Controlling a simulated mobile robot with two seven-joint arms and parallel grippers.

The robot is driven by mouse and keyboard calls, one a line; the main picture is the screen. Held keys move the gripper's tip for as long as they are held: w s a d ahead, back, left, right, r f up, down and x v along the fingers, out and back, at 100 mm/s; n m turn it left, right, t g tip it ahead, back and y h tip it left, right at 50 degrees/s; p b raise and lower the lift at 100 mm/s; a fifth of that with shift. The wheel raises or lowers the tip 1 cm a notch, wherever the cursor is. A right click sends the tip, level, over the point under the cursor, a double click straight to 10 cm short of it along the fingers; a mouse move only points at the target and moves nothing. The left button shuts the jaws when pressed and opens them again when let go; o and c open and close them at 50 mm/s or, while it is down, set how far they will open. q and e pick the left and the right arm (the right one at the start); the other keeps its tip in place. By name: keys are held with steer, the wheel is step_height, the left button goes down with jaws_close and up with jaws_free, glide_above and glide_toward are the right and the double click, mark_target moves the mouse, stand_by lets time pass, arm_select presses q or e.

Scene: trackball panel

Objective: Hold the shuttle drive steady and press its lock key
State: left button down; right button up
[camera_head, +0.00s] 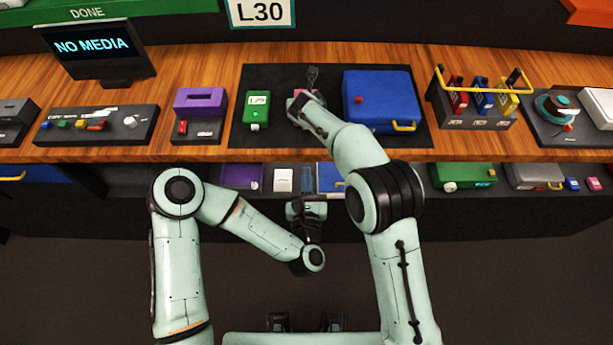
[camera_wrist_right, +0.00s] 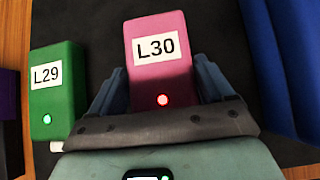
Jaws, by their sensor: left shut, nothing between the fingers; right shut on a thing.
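A pink drive labelled L30 (camera_wrist_right: 158,52) lies on the black mat, with a red light (camera_wrist_right: 163,100) glowing at its near end. My right gripper (camera_wrist_right: 160,85) has one finger along each side of it and is shut on it. In the head view the pink drive (camera_head: 300,94) is mostly covered by my right gripper (camera_head: 305,98). My left gripper (camera_head: 307,205) is shut and empty, low in front of the bench edge and apart from the drive. I cannot make out a separate lock key; the drive's near end is partly hidden by the gripper.
A green L29 drive (camera_head: 257,109) lies close to the left, and a blue case (camera_head: 381,97) with a yellow handle to the right, both on the mat (camera_head: 285,140). A lower shelf with several devices runs under the bench. A screen (camera_head: 95,50) reads NO MEDIA.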

steer(key=shift+s+d+f, duration=0.1)
steer(key=shift+f, duration=0.2)
steer(key=o, duration=0.8)
steer(key=shift+r, duration=0.35)
steer(key=v, duration=1.1)
steer(key=shift+s, duration=0.3)
steer(key=shift+r, duration=0.15)
steer(key=shift+p+v, duration=0.4)
steer(key=shift+v, duration=2.6)
